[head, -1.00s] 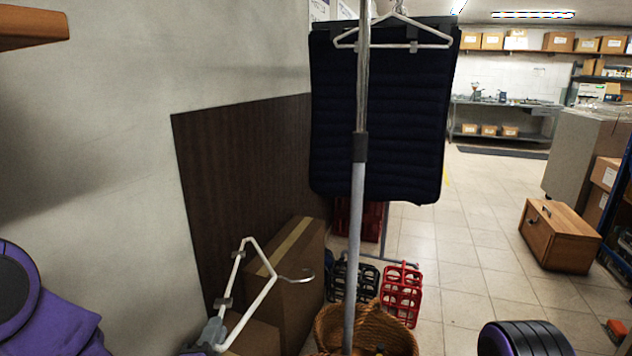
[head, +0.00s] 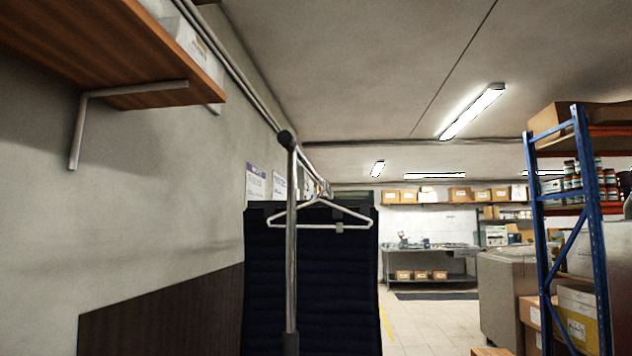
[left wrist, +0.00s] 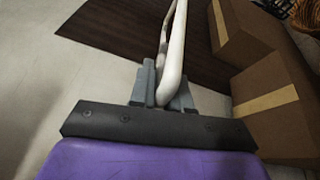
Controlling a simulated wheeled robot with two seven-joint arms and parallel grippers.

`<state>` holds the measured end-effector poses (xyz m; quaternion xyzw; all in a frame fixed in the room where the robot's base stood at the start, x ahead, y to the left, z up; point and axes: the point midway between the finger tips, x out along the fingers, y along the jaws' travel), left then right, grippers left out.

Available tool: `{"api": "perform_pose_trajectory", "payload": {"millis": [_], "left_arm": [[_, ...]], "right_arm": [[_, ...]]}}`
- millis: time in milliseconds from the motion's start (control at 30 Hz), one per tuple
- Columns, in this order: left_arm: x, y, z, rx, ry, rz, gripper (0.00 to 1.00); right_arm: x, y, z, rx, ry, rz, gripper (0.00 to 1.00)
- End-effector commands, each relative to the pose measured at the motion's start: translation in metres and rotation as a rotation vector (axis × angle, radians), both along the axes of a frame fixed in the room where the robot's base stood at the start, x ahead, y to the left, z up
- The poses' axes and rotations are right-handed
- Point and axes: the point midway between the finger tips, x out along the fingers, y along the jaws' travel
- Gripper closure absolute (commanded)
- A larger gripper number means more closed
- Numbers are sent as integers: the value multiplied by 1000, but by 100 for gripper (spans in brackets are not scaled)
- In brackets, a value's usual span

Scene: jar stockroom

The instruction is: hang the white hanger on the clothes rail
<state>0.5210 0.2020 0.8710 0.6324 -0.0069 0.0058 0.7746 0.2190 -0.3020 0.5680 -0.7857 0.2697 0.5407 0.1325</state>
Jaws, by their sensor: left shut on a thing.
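A white hanger (left wrist: 176,50) is held in my left gripper (left wrist: 163,88), whose grey fingers are shut on it at the bottom of the left wrist view. The far part of this hanger runs out of the top of that view, so its hook is hidden. The clothes rail stands ahead in the head view, with a metal upright post (head: 291,250) and a bar running back from its top. Another white hanger (head: 300,226) hangs under the bar, just behind the post. Neither of my grippers shows in the head view.
A dark quilted panel (head: 330,290) hangs behind the post. A wooden wall shelf (head: 120,60) with a bracket juts out at upper left. A blue rack (head: 590,230) stands at right. Cardboard boxes (left wrist: 285,105) lie below the held hanger. Floor is free right of the rail.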

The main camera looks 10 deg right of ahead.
Motion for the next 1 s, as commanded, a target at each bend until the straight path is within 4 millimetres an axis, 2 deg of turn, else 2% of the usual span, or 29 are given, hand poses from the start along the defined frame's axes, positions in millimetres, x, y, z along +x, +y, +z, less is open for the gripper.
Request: {"api": "perform_pose_trajectory", "payload": {"millis": [133, 300, 400, 800, 867, 1000], "left_arm": [[-2, -1, -4, 3, 2, -1, 100], [-28, -4, -38, 9, 6, -4, 100], [-38, -4, -48, 0, 4, -1, 100], [-39, -6, -48, -1, -1, -1, 100], [-38, -12, -46, -1, -2, -1, 100], [-35, -44, -33, -4, -2, -5, 100]], "right_arm": [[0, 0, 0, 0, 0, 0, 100], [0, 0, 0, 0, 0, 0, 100], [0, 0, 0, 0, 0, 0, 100], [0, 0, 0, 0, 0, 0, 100], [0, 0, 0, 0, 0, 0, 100], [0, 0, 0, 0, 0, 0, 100]]}}
